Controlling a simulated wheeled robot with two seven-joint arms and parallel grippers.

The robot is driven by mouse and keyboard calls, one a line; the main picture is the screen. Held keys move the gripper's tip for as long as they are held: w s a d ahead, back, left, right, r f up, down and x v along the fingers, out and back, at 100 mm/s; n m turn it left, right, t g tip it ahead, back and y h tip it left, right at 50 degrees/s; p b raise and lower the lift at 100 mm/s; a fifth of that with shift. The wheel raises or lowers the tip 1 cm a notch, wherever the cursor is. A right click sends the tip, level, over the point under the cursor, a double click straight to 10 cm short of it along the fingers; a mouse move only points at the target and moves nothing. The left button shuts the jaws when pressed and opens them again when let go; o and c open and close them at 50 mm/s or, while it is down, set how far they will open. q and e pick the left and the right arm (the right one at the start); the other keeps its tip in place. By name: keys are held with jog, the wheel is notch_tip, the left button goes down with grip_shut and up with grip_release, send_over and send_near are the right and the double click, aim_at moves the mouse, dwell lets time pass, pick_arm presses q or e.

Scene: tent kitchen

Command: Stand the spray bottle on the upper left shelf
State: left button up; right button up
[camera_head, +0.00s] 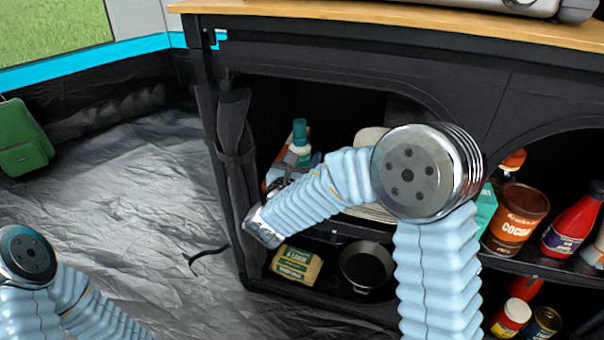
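A bottle with a teal top (300,132) shows upright in the upper left shelf (336,232) of the black cabinet. It may be the spray bottle, but my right arm hides its lower part. My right forearm crosses in front of this compartment, its silver wrist end at the left edge of the opening. Small grey and orange parts show just above the forearm, and I cannot make out my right gripper's fingers among them. Whether they hold the bottle is hidden. My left arm is at the lower left, and its gripper is outside the picture.
Pale plates stand behind my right arm on the same shelf. Below are a yellow-green box (297,264) and a dark pan (366,266). The right compartment holds a cocoa tin (515,218), a red bottle (572,226) and jars. A rolled black flap (235,150) hangs at the cabinet's left edge.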

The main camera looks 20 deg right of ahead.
jog(key=shift+w+f+b, duration=0.15)
jog(key=shift+f+b, duration=0.1)
jog(key=shift+f, duration=0.65)
jog(key=shift+w+f+b, duration=0.1)
jog(key=shift+f+b, duration=0.1)
jog(key=shift+f, duration=0.7)
jog(key=shift+f, duration=0.15)
jog(key=o, duration=1.2)
jog(key=shift+s+a, duration=0.2)
jog(key=p+v, duration=0.1)
jog(key=v, duration=1)
jog(key=shift+s, duration=0.2)
jog(key=shift+a, duration=0.1)
